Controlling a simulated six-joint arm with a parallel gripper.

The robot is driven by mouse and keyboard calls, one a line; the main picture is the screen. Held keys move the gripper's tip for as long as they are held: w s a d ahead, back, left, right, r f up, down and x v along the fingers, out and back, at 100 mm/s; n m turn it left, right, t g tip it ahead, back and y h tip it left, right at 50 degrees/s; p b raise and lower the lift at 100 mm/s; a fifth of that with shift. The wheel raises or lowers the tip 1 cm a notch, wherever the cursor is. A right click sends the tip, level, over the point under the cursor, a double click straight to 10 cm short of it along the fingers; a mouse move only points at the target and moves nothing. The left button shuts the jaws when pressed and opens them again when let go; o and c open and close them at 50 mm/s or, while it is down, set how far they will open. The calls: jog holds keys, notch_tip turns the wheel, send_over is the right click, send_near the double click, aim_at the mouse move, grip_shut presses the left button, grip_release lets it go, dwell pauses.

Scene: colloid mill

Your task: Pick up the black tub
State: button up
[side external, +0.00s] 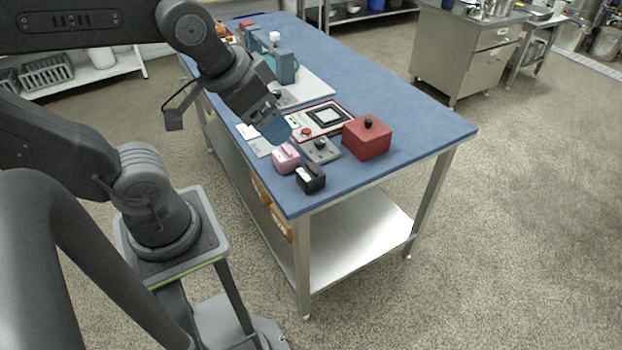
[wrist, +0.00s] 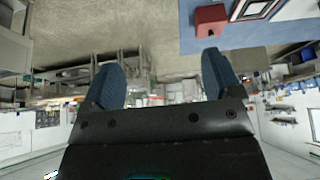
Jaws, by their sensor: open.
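The black tub (side external: 311,179) is a small dark container with a white label on it. It stands near the front corner of the blue table, beside a pink tub (side external: 286,158). My gripper (side external: 277,128) is above the table, behind and to the left of the black tub in the side view, and apart from it. In the wrist view my gripper (wrist: 166,80) shows two blue fingers spread apart with nothing between them. The black tub does not show in the wrist view.
A red box with a black knob (side external: 367,138) stands to the right; it also shows in the wrist view (wrist: 210,20). A grey block with a knob (side external: 320,151) and a framed panel (side external: 322,119) lie close by. The blue table (side external: 420,115) is clear at the right.

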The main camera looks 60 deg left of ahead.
jog(key=shift+o, duration=0.5)
jog(key=n+g, duration=0.6)
jog(key=n, duration=1.2)
send_over(311, 167)
notch_tip(311, 167, down, 15)
notch_tip(311, 167, down, 8)
jog(key=shift+r, duration=0.15)
jog(key=shift+f, duration=3)
jog(key=c, duration=1)
jog(key=shift+r, duration=0.1)
